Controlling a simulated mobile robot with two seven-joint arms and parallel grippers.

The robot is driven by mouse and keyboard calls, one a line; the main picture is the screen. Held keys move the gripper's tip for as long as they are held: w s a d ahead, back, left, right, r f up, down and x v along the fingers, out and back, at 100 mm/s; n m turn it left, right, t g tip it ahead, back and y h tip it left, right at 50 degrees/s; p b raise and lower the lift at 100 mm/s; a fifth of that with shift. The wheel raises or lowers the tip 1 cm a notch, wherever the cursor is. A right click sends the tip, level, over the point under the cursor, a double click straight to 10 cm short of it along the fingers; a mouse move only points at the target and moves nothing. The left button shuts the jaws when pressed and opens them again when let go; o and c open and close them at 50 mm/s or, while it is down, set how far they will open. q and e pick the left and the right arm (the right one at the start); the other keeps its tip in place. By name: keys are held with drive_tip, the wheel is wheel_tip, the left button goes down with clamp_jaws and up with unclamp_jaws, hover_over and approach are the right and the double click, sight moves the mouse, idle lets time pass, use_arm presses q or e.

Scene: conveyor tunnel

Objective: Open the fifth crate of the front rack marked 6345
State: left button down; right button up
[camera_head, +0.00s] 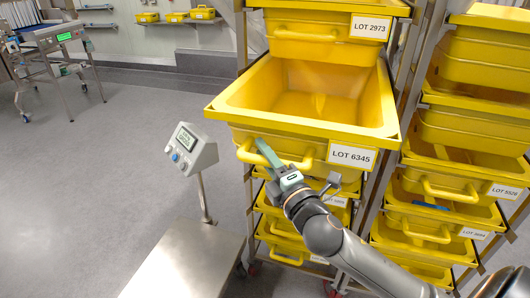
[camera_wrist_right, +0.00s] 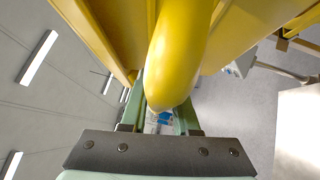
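The yellow crate marked LOT 6345 (camera_head: 352,156) juts out of the front rack (camera_head: 242,38), below the crate marked LOT 2973 (camera_head: 369,27). Its open top shows, and the visible inside looks empty. Its yellow front handle (camera_head: 296,162) also fills the middle of the right wrist view (camera_wrist_right: 172,60). My right gripper (camera_head: 267,153) is at the handle's left part, with the handle between its green fingers (camera_wrist_right: 160,112); it looks shut on it. My left gripper is not in view.
More yellow crates sit below in the same rack and in a second rack (camera_head: 440,70) at right. A control panel (camera_head: 191,148) on a post and a steel platform (camera_head: 185,262) stand left of the crate. The grey floor (camera_head: 90,190) at left is mostly clear.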

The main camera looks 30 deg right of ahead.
drive_tip(key=o, duration=0.4)
drive_tip(key=s+f+p, duration=0.1)
drive_tip(key=s+p, duration=0.1)
drive_tip(key=s, duration=1)
drive_tip(key=shift+s+a+f, duration=0.2)
drive_tip(key=shift+a+f, duration=0.1)
drive_tip(key=shift+a, duration=0.1)
